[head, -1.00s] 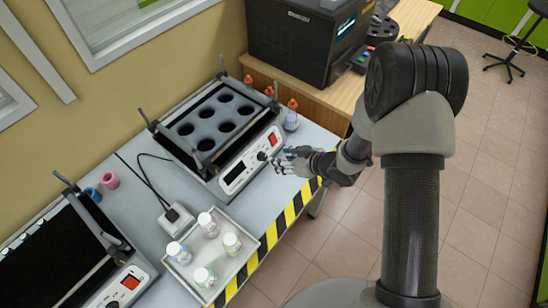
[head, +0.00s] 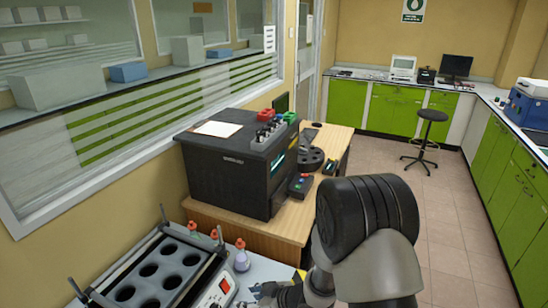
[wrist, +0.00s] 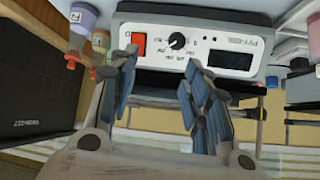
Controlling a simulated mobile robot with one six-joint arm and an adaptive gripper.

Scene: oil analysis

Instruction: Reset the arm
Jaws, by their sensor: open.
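My arm (head: 372,240) stands at the lower right of the head view, its upper part in front of the camera. My gripper (head: 268,292) shows only in part at the bottom edge there. In the wrist view my gripper (wrist: 168,100) is open, its two fingers apart with nothing between them. Beyond the fingers is the heating block's front panel (wrist: 200,48), with a red switch and a dark knob. The heating block (head: 155,270) with its round wells sits on the bench at the lower left of the head view.
A black machine (head: 225,170) stands on a wooden table (head: 280,235) beyond the heating block. A purple flask with an orange cap (head: 241,260) is by the block. A black stool (head: 430,125) stands on the open tiled floor (head: 450,210) to the right.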

